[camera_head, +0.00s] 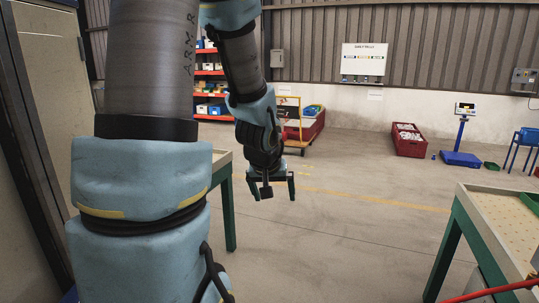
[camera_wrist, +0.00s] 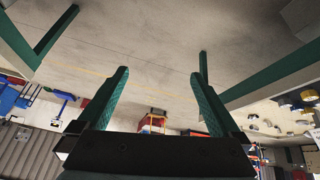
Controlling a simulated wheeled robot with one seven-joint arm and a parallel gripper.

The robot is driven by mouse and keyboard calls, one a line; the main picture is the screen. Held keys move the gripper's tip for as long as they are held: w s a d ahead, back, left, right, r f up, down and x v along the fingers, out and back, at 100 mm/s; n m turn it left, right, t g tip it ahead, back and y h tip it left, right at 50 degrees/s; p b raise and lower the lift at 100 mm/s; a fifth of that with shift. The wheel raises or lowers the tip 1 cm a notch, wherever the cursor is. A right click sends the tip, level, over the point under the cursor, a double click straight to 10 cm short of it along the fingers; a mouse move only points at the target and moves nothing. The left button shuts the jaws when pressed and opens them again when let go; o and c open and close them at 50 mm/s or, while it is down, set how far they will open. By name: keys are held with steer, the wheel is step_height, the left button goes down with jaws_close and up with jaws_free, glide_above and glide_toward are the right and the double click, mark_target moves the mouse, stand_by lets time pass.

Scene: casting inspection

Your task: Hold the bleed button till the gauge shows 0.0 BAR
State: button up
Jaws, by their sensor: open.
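My gripper (camera_head: 272,190) hangs from my arm near the middle of the head view, open and pointing down over the floor. Its two green fingers stand wide apart in the wrist view (camera_wrist: 159,92), with nothing between them. No bleed button and no gauge can be made out in either view. My own arm covers much of the left of the head view and hides what is behind it.
A green-legged table (camera_head: 505,248) stands at the right; another (camera_head: 227,205) is partly behind my arm. A blue scale (camera_head: 461,158), a red bin (camera_head: 408,141) and a yellow-framed cart (camera_head: 291,125) stand farther back. Floor between the tables is clear.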

steer(key=s+a+g+y, duration=0.1)
steer(key=s+a+g, duration=0.3)
steer(key=s+a, duration=0.4)
steer(key=s, duration=0.3)
steer(key=shift+f+y, duration=0.3)
steer(key=shift+f, duration=0.1)
jaws_close()
stand_by(0.6)
